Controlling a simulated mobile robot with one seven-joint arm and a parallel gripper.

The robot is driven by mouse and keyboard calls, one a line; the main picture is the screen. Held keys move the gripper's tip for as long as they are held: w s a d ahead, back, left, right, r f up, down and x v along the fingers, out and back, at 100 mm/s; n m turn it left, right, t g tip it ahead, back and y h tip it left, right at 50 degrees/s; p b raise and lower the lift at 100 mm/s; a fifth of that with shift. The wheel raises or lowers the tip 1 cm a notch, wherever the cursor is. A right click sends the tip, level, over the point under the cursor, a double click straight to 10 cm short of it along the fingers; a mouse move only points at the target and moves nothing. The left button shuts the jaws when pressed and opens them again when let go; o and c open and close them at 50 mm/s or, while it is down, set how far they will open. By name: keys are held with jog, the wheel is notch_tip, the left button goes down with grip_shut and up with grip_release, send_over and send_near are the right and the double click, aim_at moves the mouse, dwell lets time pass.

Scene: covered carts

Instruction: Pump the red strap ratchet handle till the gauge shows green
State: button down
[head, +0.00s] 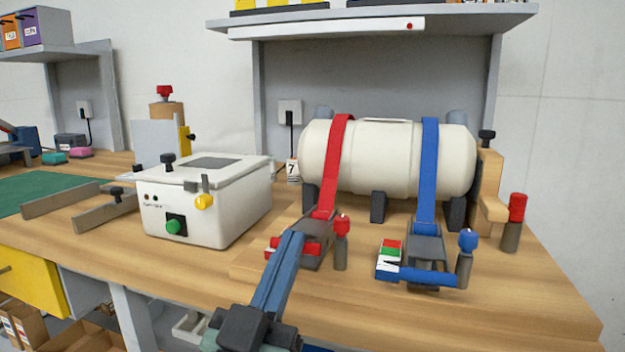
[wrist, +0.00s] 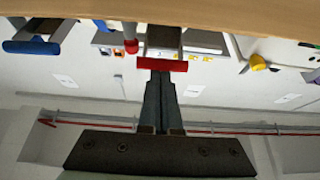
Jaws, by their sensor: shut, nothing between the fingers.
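A red strap (head: 334,165) runs over a cream tank (head: 385,155) down to a grey ratchet (head: 318,255) on the bench. Its red handle bar (head: 312,247) is partly hidden by my gripper (head: 291,240). My gripper is shut and empty, its fingers pointing at the bar. In the wrist view the bar (wrist: 175,66) lies across the tips of my gripper (wrist: 160,78); I cannot tell whether they touch. The red strap's gauge cannot be made out behind my fingers.
A blue strap (head: 430,170) has its own ratchet with a blue handle (head: 428,277) and a red, green and white gauge (head: 390,252). A red-knobbed post (head: 341,240) stands close right of the red ratchet. A white box (head: 210,200) stands left.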

jog(key=shift+f+t+b, duration=0.5)
jog(key=shift+f+b, duration=0.2)
jog(key=shift+b, duration=1.25)
jog(key=shift+r, duration=0.15)
